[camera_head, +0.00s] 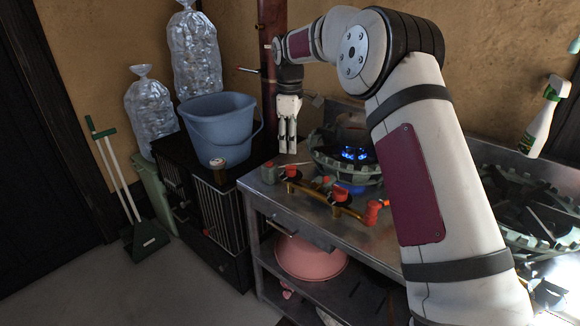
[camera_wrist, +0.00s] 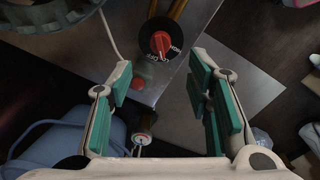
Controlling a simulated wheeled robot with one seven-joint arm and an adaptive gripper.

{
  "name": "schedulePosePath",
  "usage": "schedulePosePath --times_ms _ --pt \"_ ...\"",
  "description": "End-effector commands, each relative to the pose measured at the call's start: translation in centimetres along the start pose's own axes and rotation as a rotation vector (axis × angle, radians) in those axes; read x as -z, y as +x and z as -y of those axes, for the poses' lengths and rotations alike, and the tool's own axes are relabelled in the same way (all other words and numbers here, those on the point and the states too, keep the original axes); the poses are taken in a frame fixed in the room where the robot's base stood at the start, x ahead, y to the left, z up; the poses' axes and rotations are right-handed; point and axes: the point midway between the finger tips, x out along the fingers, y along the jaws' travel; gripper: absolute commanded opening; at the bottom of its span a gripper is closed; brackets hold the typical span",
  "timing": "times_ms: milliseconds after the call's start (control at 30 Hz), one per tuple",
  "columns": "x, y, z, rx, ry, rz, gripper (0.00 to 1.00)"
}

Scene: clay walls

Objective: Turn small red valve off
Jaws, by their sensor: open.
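Several red knobs sit along a brass pipe (camera_head: 315,193) at the front of the metal stove counter. One red knob (camera_head: 291,171) is at the pipe's left end, another (camera_head: 340,195) is farther right, and a red valve piece (camera_head: 374,207) is at the right end. I cannot tell for sure which is the small valve. My gripper (camera_head: 287,150) points down, above and behind the left knob, open and empty. In the wrist view, a red knob on a black marked dial (camera_wrist: 160,43) shows beyond and between the open fingers (camera_wrist: 160,76), apart from them.
A burner (camera_head: 345,165) with a lit blue flame stands right of my gripper. A blue bucket (camera_head: 215,135) and a small jar (camera_head: 217,170) stand on the black cabinet at left. A pink bowl (camera_head: 308,258) is on the shelf below. My arm crosses the right side.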

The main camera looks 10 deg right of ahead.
Motion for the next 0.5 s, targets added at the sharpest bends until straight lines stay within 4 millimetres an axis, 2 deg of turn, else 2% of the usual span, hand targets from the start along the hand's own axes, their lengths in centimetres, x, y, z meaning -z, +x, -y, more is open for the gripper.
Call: schedulePosePath --times_ms 33,200,400,500 --pt "-0.1 1.3 0.1 0.003 0.0 0.002 0.46" --pt "0.0 4.6 0.1 0.003 0.0 0.002 0.46" --pt "-0.1 7.6 0.1 0.002 0.001 0.002 0.46" --pt "0.0 8.4 0.0 0.0 0.001 0.001 0.46"
